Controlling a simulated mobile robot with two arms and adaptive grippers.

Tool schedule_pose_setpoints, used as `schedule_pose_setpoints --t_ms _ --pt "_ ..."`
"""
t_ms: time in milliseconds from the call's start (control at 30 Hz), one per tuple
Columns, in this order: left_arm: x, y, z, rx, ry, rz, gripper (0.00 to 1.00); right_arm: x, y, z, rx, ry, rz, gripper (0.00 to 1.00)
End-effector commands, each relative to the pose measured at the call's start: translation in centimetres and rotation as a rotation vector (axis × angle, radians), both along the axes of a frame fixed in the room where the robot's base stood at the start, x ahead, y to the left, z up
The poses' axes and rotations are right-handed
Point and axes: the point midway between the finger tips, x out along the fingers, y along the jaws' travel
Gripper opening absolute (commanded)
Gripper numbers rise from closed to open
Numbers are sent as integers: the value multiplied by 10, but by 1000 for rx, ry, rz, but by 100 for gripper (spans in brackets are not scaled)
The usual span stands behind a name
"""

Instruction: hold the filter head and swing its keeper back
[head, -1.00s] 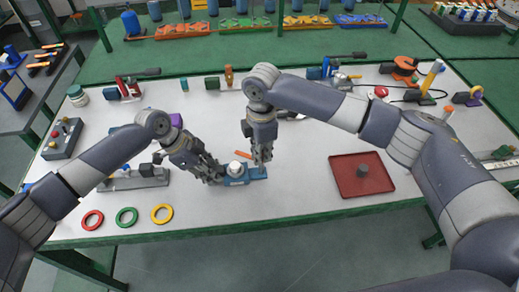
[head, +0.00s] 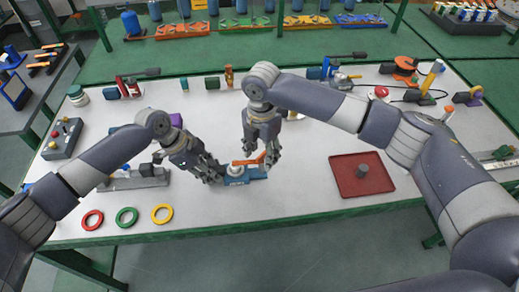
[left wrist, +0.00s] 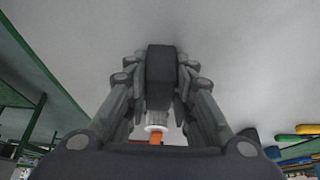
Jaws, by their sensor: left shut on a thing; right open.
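The filter head (head: 235,169) is a small white round part on a blue base (head: 258,173) near the table's front middle. Its orange keeper (head: 246,161) is a bar that reaches from beside the white top to the right. My left gripper (head: 217,175) is shut on the filter head from the left. In the left wrist view, a white part (left wrist: 155,127) and a bit of orange show between the fingers (left wrist: 156,115). My right gripper (head: 263,158) is open above the base's right end, its fingers around the keeper's right end; whether they touch it I cannot tell.
A red tray (head: 345,186) with a grey cylinder stands to the right. Red, green and yellow rings (head: 127,217) lie at the front left. A grey fixture (head: 140,180) stands behind them. The white table between the base and the tray is clear.

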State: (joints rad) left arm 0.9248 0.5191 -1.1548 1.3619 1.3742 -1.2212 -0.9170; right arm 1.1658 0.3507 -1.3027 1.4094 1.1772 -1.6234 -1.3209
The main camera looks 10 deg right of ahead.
Motion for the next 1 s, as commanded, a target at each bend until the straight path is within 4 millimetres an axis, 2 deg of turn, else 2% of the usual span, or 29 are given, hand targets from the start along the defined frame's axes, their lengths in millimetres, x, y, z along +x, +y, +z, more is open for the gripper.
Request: schedule_pose_setpoints --t_ms 500,867,900,967,1000 --pt "0 0 -1 0 1 0 0 1 0 60 1 -3 0 50" --pt "0 0 0 0 0 1 0 0 0 67 -1 -1 0 50" --pt "0 0 0 0 0 1 32 0 0 67 -1 -1 0 50" --pt "0 0 0 0 0 1 46 0 0 67 -1 -1 0 50" --pt "0 0 0 0 0 1 46 0 0 67 0 -1 0 50"
